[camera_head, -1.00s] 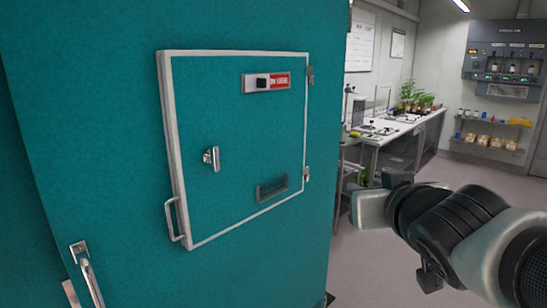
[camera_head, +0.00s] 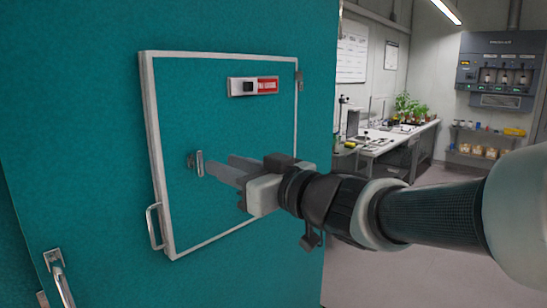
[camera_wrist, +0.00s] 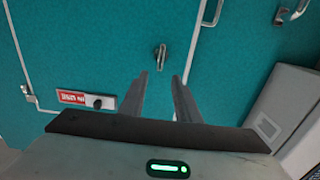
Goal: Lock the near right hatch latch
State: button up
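The teal hatch (camera_head: 215,125) with a pale metal frame is shut in the cabinet face. Its small metal latch (camera_head: 198,163) sits left of the hatch's middle, its lever upright in the head view. It also shows in the wrist view (camera_wrist: 160,56), just beyond the fingertips. My gripper (camera_head: 214,171) is in front of the hatch, pointing at the latch from the right. In the wrist view my gripper (camera_wrist: 160,76) is open and empty, its fingers lined up on either side of the latch. I cannot tell whether the fingertips touch it.
A red "in use" sign with a black slider (camera_head: 252,87) is at the hatch's top. A hatch pull handle (camera_head: 153,226) is at its left edge, and a larger door handle (camera_head: 61,280) is lower left. A bench with plants (camera_head: 385,145) stands behind. Floor to the right is clear.

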aim_at(201, 156)
jog(key=x, duration=0.8)
jog(key=shift+w+a, duration=0.3)
grip_shut()
